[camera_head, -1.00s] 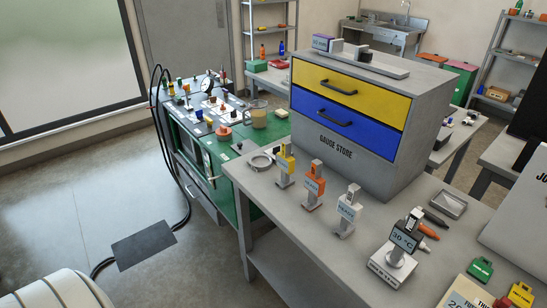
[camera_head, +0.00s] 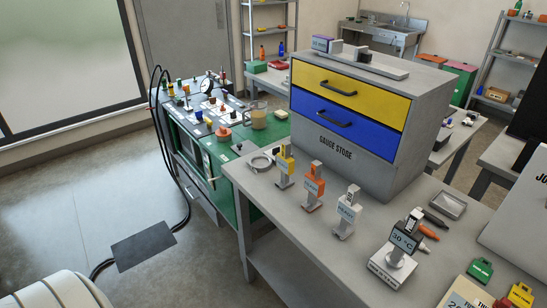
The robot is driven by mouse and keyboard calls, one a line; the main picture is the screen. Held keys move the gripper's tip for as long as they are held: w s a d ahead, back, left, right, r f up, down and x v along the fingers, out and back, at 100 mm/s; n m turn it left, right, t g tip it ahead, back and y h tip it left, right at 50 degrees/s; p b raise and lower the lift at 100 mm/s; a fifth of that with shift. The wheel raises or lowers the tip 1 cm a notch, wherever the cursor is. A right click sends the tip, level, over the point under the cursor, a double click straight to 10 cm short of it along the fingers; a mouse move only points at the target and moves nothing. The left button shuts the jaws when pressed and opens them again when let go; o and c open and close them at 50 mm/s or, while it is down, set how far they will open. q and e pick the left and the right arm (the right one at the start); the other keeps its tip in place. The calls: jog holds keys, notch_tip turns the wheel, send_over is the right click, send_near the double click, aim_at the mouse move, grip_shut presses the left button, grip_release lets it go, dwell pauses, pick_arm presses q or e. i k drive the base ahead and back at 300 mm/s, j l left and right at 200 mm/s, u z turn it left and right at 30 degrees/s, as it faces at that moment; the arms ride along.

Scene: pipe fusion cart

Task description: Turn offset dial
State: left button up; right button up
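No part marked as the offset dial can be made out. The green cart (camera_head: 233,205) stands left of the grey bench, with several small coloured knobs and fittings on its top. An orange knob-like part (camera_head: 223,132) and a round gauge (camera_head: 208,86) show there; labels are too small to read. A device with a "30 °C" display (camera_head: 404,241) stands on the bench front. Neither of my grippers is in view.
A grey bench (camera_head: 300,240) fills the right, carrying the "GAUGE STORE" cabinet (camera_head: 335,146) with yellow and blue drawers, both shut. Yellow, orange and grey gauges stand before it. Black cables and a dark floor plate (camera_head: 143,245) lie left of the cart; the floor beyond is clear.

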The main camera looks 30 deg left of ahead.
aim_at(276, 149)
jog(key=j+u, duration=0.15)
jog(key=j, duration=0.2)
jog(key=i+j+u, duration=0.15)
jog(key=j, duration=0.25)
jog(key=i+j+u, duration=0.15)
jog(key=j, duration=0.2)
jog(key=i+j+u, duration=0.15)
jog(key=j, duration=0.2)
jog(key=k, duration=0.05)
